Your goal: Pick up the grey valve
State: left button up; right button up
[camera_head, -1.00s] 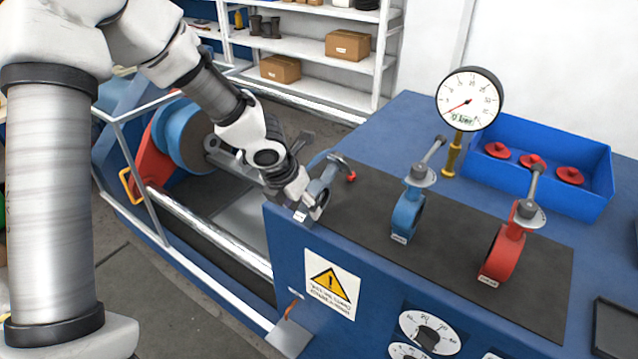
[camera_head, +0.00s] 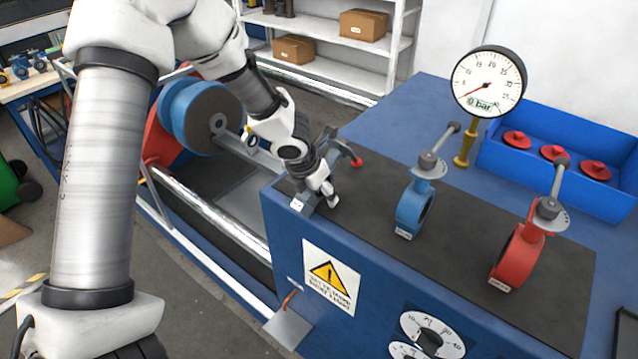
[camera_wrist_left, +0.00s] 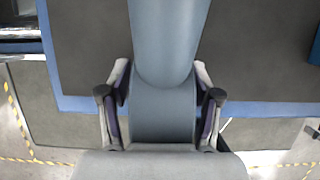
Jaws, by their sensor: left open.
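The grey valve (camera_head: 306,200) stands on the dark mat at the left end of the blue bench in the head view. In the left wrist view the grey valve (camera_wrist_left: 168,40) fills the middle, between the two open fingers (camera_wrist_left: 160,112). Whether the fingers touch it cannot be told. My right gripper is not in view.
A blue valve (camera_head: 414,208) and a red valve (camera_head: 517,254) stand to the right on the dark mat (camera_head: 456,238). A pressure gauge (camera_head: 489,82) and a blue bin (camera_head: 608,195) with red parts are behind them. A warning sign (camera_head: 331,278) is on the bench front.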

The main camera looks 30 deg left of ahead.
pick_arm(q)
jog(key=shift+s+r, duration=0.2)
jog(key=shift+s, duration=0.2)
jog(key=c, duration=1)
grip_shut()
jog(key=shift+w, duration=0.15)
jog(key=shift+r, duration=0.1)
